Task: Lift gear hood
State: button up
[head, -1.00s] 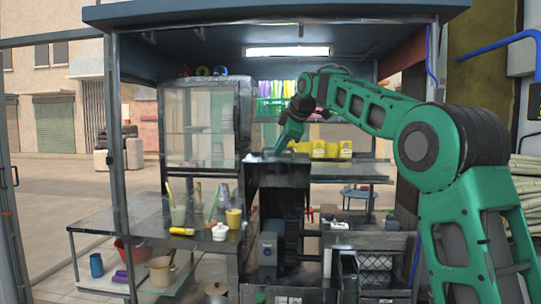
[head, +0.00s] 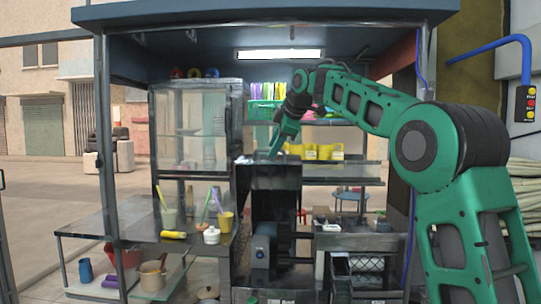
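The gear hood appears to be the dark metal box (head: 272,176) on top of the press in the middle of the stall. Below it stands the dark press body (head: 262,250). My green arm reaches in from the right, and its end, my gripper (head: 273,154), points down at the hood's top edge. The fingertips are small and dark there. I cannot tell whether they touch the hood or whether they are open or shut.
A glass cabinet (head: 193,130) stands left of the press. Cups and a yellow flashlight (head: 174,235) sit on the counter in front of it. Yellow containers (head: 322,151) stand on a shelf behind. A button box (head: 525,103) hangs at far right.

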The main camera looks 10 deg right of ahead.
jog(key=v, duration=0.7)
jog(key=shift+s+r, duration=0.3)
jog(key=shift+d, duration=0.1)
jog(key=s+d+f+m+g+h, duration=0.1)
jog(key=s+d+f+m+g, duration=0.1)
jog(key=s+d+f+m, duration=0.45)
jog(key=s+d+f+m+g+h, duration=0.1)
jog(key=s+d+f+m, duration=0.15)
jog(key=s+f, duration=0.65)
jog(key=s+d+f+m+g+h, duration=0.1)
jog(key=s+d+f+m+g, duration=0.1)
jog(key=s+d+f+m, duration=0.35)
jog(key=s+f+m+g, duration=0.2)
jog(key=s+f+m, duration=0.2)
jog(key=s+f, duration=0.7)
jog(key=s+d+f+m+g+y, duration=0.1)
jog(key=s+f+m, duration=0.3)
jog(key=s+f, duration=0.7)
jog(key=s+g, duration=0.1)
jog(key=s, duration=0.7)
jog(key=shift+d+f, duration=0.25)
